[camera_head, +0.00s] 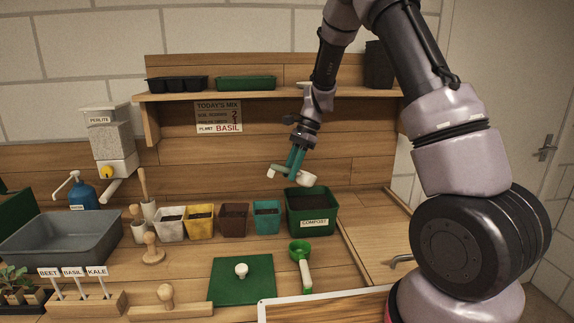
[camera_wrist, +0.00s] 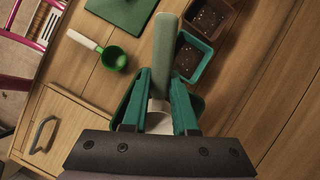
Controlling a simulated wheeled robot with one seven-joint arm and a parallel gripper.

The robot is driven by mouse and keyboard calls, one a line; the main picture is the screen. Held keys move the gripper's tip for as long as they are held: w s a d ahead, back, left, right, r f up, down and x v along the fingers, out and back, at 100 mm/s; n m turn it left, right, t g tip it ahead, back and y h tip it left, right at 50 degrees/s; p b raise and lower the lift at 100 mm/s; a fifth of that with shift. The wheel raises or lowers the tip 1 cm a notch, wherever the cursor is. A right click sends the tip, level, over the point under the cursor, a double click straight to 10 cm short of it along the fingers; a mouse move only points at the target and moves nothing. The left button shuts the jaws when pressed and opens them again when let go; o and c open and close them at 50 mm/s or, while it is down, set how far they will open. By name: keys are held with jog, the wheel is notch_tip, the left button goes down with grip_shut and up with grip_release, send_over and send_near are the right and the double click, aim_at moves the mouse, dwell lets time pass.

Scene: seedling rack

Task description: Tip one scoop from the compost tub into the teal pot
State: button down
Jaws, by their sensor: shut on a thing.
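My gripper (camera_head: 291,166) is shut on the handle of a white scoop (camera_head: 306,179), above the back edge of the compost tub. In the wrist view the scoop's pale handle (camera_wrist: 165,50) passes between the fingers (camera_wrist: 160,82); its white bowl (camera_wrist: 157,122) is partly hidden by my gripper, and I cannot tell what it holds. The dark green compost tub (camera_head: 312,223), labelled COMPOST, stands below with dark fill. The teal pot (camera_head: 266,222) stands just left of it, with dark fill inside; it also shows in the wrist view (camera_wrist: 204,50).
A brown pot (camera_head: 233,222), a yellow pot (camera_head: 199,226) and a white pot (camera_head: 169,228) stand left of the teal pot. A green scoop (camera_head: 301,254) lies in front of the tub. A green mat (camera_head: 240,285) with a white-knobbed tool lies front centre. A shelf (camera_head: 290,95) runs behind.

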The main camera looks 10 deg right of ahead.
jog(key=shift+w+f, duration=0.2)
jog(key=shift+w, duration=0.1)
jog(key=w+d+f+h, duration=0.1)
jog(key=d+f, duration=0.2)
jog(key=f, duration=0.8)
jog(key=shift+s+a+r+t+h, duration=0.1)
jog(key=shift+a+r+t+h, duration=0.4)
jog(key=shift+r, duration=1.1)
jog(key=shift+s+a+r+t+h, duration=0.2)
jog(key=shift+r+h, duration=0.5)
jog(key=shift+r, duration=0.95)
jog(key=shift+s+a+r+t+h, duration=0.1)
jog(key=shift+a+r+t+h, duration=0.45)
jog(key=shift+r, duration=1.05)
jog(key=shift+d, duration=0.1)
